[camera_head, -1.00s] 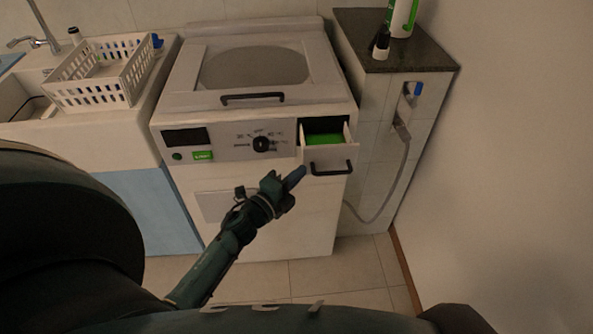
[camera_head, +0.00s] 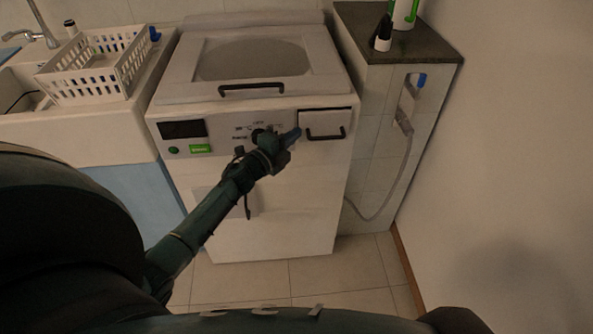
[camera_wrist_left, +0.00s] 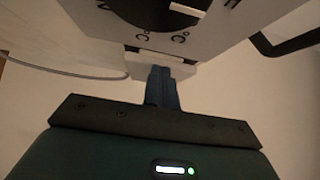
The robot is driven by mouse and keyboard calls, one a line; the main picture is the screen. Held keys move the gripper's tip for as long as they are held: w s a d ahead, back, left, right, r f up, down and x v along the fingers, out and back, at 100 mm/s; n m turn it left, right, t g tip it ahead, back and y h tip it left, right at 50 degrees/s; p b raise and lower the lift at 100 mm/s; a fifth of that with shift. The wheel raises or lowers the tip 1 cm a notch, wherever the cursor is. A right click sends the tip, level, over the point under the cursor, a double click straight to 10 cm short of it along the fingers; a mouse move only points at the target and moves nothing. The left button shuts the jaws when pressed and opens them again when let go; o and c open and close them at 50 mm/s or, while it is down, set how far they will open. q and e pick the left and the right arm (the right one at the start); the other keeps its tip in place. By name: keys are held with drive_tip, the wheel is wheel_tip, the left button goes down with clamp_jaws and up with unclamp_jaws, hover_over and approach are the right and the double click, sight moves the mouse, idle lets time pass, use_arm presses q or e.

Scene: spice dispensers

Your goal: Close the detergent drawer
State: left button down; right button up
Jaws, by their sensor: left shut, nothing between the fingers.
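The detergent drawer (camera_head: 325,118) is at the upper right of the white washing machine's front. In the left wrist view the shut blue fingers (camera_wrist_left: 161,75) point at the white front. Whether they touch it I cannot tell. My right gripper is not in view.
The washing machine (camera_head: 285,210) has a dark-handled lid on top. A white basket (camera_head: 97,72) stands on the sink counter at left. A tiled block (camera_head: 385,120) with a tap, a hose and bottles stands at right. The floor (camera_head: 330,275) in front is clear.

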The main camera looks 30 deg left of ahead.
use_arm(q)
drive_tip(key=shift+w+a+r, duration=0.15)
drive_tip(key=shift+w+a, duration=0.15)
drive_tip(key=shift+w, duration=0.1)
drive_tip(key=s+a, duration=0.2)
drive_tip(key=s, duration=1.1)
drive_tip(key=shift+a, duration=0.15)
